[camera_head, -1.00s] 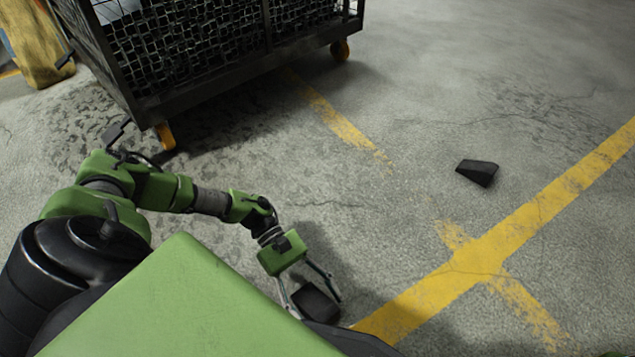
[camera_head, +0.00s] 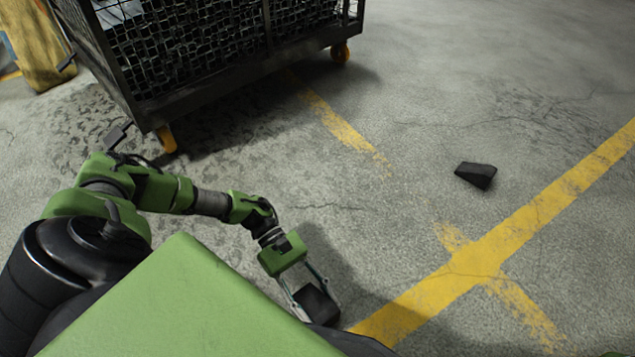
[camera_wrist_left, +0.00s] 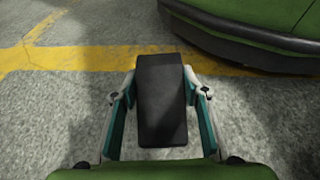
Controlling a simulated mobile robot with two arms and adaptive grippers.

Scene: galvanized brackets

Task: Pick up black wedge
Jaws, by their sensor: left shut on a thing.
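A black wedge (camera_head: 317,304) is between the fingers of my left gripper (camera_head: 311,296), near the front of my green base. In the left wrist view the wedge (camera_wrist_left: 161,100) lies lengthwise between the two fingers of the gripper (camera_wrist_left: 160,92), with a finger against each side. The gripper is shut on it. I cannot tell whether the wedge is clear of the floor. A second black wedge (camera_head: 476,175) lies on the floor at the right, apart from the gripper. My right gripper is not in view.
A black wire-mesh cart (camera_head: 215,75) with orange casters stands at the upper left, filled with metal brackets. Worn yellow lines (camera_head: 490,250) cross the concrete floor. The floor around the second wedge is clear.

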